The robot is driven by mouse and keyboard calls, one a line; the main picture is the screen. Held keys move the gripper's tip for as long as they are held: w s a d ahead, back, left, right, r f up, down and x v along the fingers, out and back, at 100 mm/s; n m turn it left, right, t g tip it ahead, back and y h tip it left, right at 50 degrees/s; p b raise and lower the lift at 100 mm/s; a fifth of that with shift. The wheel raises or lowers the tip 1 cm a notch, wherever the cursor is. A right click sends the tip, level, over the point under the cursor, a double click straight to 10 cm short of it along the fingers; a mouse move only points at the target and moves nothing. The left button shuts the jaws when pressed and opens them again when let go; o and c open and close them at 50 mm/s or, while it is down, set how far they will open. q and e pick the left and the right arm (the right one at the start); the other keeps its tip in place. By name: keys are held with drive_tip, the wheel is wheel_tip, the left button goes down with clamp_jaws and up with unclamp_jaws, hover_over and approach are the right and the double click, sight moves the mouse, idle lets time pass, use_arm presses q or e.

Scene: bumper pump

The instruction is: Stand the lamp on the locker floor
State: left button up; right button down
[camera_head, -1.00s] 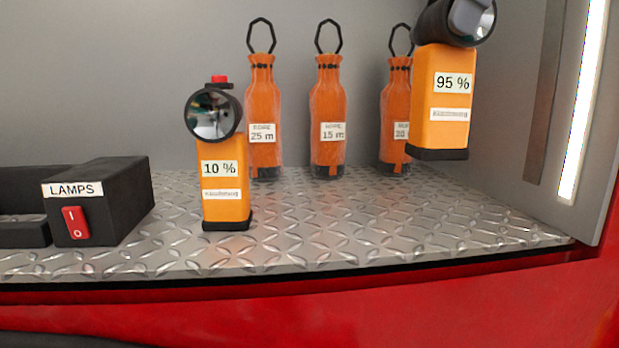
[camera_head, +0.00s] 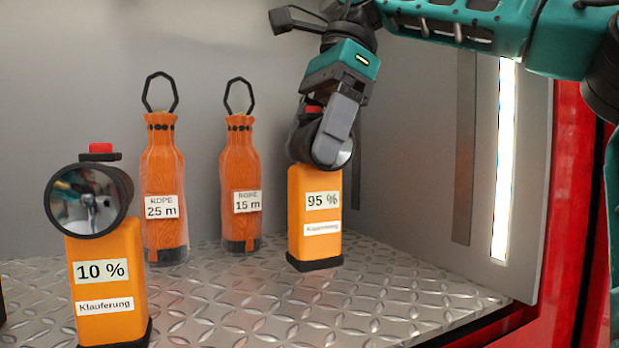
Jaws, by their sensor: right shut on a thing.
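The orange lamp marked 95 % (camera_head: 316,218) is upright above or on the ribbed metal locker floor (camera_head: 400,300), right of the rope bottles. I cannot tell whether its black base touches the floor. My right gripper (camera_head: 335,128) comes down from above and is shut on the lamp's dark head, by the red button. A second orange lamp, marked 10 % (camera_head: 105,285), stands upright on the floor at the front left. My left gripper is out of view.
Rope bottles marked 25 m (camera_head: 163,190) and 15 m (camera_head: 240,185) stand behind, left of the held lamp. A lit strip (camera_head: 505,160) runs down the right wall. Floor is clear right of and in front of the held lamp.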

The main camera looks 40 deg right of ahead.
sight(313, 167)
drive_tip(key=shift+f, duration=2.2)
unclamp_jaws()
drive_tip(key=v, duration=1.2)
drive_tip(key=shift+a, duration=0.1)
